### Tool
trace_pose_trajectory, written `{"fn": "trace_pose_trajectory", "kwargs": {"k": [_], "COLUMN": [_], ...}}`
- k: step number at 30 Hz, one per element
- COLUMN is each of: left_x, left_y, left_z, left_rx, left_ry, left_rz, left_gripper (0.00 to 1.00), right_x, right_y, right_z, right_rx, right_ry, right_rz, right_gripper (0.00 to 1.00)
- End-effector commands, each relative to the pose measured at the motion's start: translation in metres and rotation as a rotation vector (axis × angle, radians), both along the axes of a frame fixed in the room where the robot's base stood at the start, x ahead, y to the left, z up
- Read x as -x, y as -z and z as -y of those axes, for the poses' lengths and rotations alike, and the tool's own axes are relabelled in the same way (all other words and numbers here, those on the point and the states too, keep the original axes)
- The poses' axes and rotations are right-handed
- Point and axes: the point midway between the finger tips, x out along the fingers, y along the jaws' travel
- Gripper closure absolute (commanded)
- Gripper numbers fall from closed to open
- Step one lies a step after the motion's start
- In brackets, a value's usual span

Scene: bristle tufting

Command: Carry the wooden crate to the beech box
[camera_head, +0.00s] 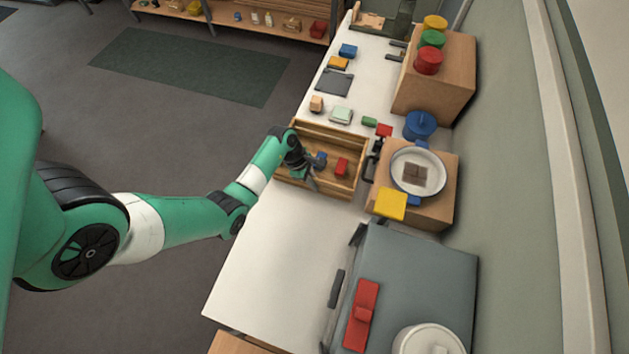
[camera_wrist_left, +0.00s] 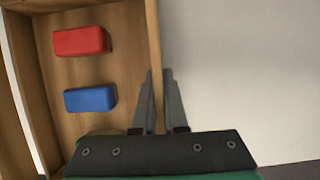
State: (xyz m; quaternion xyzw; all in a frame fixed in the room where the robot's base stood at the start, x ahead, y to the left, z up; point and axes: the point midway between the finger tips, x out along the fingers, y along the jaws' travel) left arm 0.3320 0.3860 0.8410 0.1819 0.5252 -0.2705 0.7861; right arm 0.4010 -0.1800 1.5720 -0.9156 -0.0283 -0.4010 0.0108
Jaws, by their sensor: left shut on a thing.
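The wooden crate (camera_head: 333,133) is an open light-wood box on the white table. A red block (camera_head: 341,167) and a blue block (camera_head: 320,159) lie inside it; both also show in the left wrist view, the red one (camera_wrist_left: 82,41) above the blue one (camera_wrist_left: 90,99). My left gripper (camera_head: 312,184) is at the crate's near wall. In the left wrist view its fingers (camera_wrist_left: 159,85) stand on either side of that wall (camera_wrist_left: 153,38), shut on it. Two beech-coloured boxes stand right of the crate: one under a white plate (camera_head: 440,215), one farther back (camera_head: 452,75). My right gripper is out of view.
Small blocks (camera_head: 316,103) and a dark flat plate (camera_head: 334,83) lie beyond the crate. A blue pot (camera_head: 420,125) stands between the boxes. A grey case (camera_head: 430,262) stands nearer, at right. The white table (camera_head: 265,265) is clear in front of the crate.

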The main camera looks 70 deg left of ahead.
Motion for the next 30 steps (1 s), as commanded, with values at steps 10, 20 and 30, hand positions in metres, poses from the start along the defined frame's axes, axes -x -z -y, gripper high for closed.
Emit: {"fn": "trace_pose_trajectory", "kwargs": {"k": [10,20,30], "left_x": [0.000,0.006,0.029], "left_y": [0.001,-0.025,-0.097], "left_z": [0.000,-0.005,-0.024], "left_rx": [0.000,-0.001,-0.001], "left_ry": [0.000,-0.002,-0.002], "left_rz": [0.000,0.002,0.002], "left_gripper": [0.60,0.60,0.60], "right_x": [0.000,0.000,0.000], "right_y": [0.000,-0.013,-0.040], "right_z": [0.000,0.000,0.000], "right_rx": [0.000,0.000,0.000], "right_ry": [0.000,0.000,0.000], "right_rz": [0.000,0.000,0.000], "right_gripper": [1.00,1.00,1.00]}}
